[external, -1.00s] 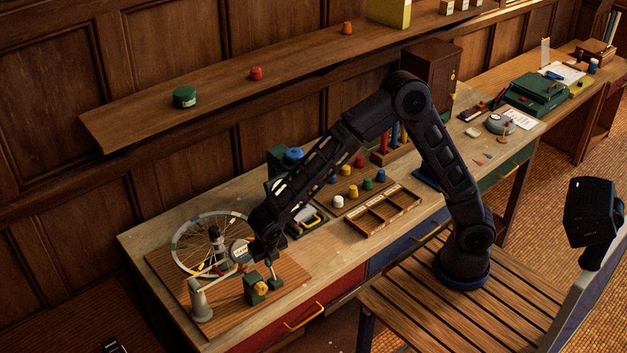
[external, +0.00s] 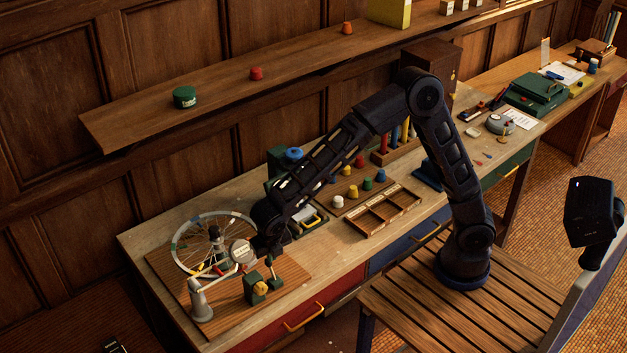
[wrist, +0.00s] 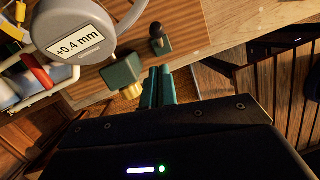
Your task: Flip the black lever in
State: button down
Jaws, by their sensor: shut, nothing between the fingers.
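The black lever (wrist: 156,32) has a round dark knob and stands on a small green base in the wrist view, beyond my fingertips. In the external view the lever (external: 270,264) is small, just below my wrist, and its tilt is hard to tell. My gripper (wrist: 160,72) has green fingers, shut and empty. They point toward the lever's side of the board, apart from it in the wrist picture. In the external view the fingers are hidden by the dark wrist.
A green block with a yellow knob (wrist: 124,72) is just left of my fingers. A round gauge reading "+0.4 mm" (wrist: 75,32) is further left. A spoked wheel (external: 190,240) and grey post (external: 200,300) share the wooden board. A compartment tray (external: 383,212) is to the right.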

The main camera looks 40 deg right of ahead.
jog(key=d+v, duration=0.1)
jog(key=v, duration=0.5)
jog(key=shift+w+a+r, duration=0.15)
jog(key=shift+a+r, duration=0.3)
jog(key=shift+a, duration=0.1)
jog(key=w+d+r+m, duration=0.3)
jog(key=d+m, duration=0.2)
jog(key=d, duration=0.5)
jog(key=w+d+r+m, duration=0.25)
jog(key=d+m, duration=0.25)
jog(key=d, duration=0.6)
jog(key=w+d+r+m, duration=0.2)
jog(key=d+r+m, duration=0.25)
jog(key=d, duration=0.55)
jog(key=s+d+m, duration=0.4)
jog(key=d+m, duration=0.2)
jog(key=d, duration=0.3)
jog(key=s+d+f+m+t+y, duration=0.1)
jog(key=s+d+m, duration=0.4)
jog(key=d+m, duration=0.2)
jog(key=s+d+m+t, duration=0.1)
jog(key=s+d+m, duration=0.3)
jog(key=d, duration=0.7)
jog(key=m, duration=0.2)
jog(key=shift+s+d+f+m+y, duration=0.25)
jog(key=shift+s+f+m+y, duration=0.05)
jog(key=shift+s+f+m, duration=0.05)
